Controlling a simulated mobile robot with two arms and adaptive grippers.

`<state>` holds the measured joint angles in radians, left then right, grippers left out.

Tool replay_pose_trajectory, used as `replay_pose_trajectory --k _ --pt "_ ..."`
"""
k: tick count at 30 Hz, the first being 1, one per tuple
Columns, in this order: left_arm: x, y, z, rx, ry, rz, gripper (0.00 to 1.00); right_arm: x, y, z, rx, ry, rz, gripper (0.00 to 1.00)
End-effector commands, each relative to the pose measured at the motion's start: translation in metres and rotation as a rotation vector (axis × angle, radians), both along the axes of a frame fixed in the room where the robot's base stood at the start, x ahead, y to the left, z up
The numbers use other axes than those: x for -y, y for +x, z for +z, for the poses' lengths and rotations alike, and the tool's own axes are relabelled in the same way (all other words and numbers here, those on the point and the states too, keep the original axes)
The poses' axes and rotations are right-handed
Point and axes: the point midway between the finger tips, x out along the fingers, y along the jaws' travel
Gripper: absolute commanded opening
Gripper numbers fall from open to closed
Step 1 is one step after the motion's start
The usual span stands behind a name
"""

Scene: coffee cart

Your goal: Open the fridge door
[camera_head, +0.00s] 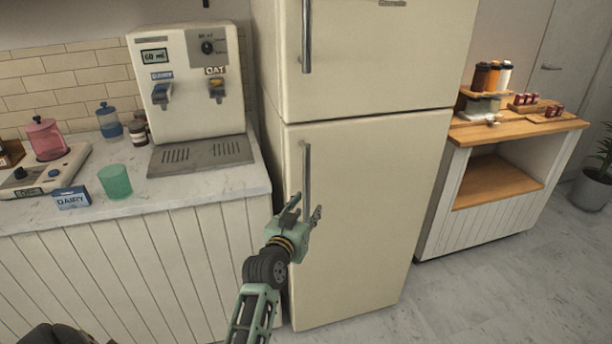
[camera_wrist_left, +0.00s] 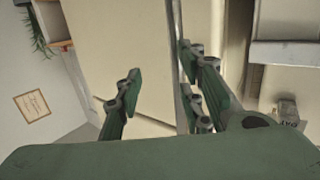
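The cream fridge (camera_head: 370,210) stands in the middle of the head view, with an upper door (camera_head: 385,55) and a larger lower door (camera_head: 370,240), both closed. A vertical metal handle (camera_head: 307,165) runs along the left side of the lower door; the upper door has its own handle (camera_head: 306,35). My left gripper (camera_head: 307,207) is open at the lower end of the lower handle. In the left wrist view its fingers (camera_wrist_left: 165,100) are spread in front of the fridge front (camera_wrist_left: 115,50). A thin grey vertical strip there lies close to the right-hand fingers; contact cannot be told. My right gripper is not in view.
A wooden-topped cart (camera_head: 515,130) stands to the right. The floor (camera_head: 480,290) in front of the cart is clear.

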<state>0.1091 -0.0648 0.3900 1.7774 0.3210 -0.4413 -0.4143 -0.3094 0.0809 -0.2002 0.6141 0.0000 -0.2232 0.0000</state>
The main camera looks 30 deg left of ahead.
Motion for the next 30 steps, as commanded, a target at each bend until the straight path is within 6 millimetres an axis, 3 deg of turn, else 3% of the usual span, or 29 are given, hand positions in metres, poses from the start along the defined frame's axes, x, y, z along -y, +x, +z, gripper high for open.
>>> replay_pose_trajectory --k 1,3,6,21,30 --pt "-0.008 -0.002 0.026 0.047 0.007 0.017 0.36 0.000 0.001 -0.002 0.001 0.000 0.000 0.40" --pt "-0.016 -0.005 0.051 0.089 0.019 0.032 0.36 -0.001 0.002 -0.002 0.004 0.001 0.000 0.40" --pt "-0.023 -0.006 0.067 0.117 0.027 0.043 0.36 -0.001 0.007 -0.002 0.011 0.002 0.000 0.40" --pt "-0.042 0.058 0.069 0.120 0.029 0.044 0.36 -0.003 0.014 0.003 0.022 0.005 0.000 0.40" --pt "-0.044 0.066 0.068 0.119 0.028 0.044 0.36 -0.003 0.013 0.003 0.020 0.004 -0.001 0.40"
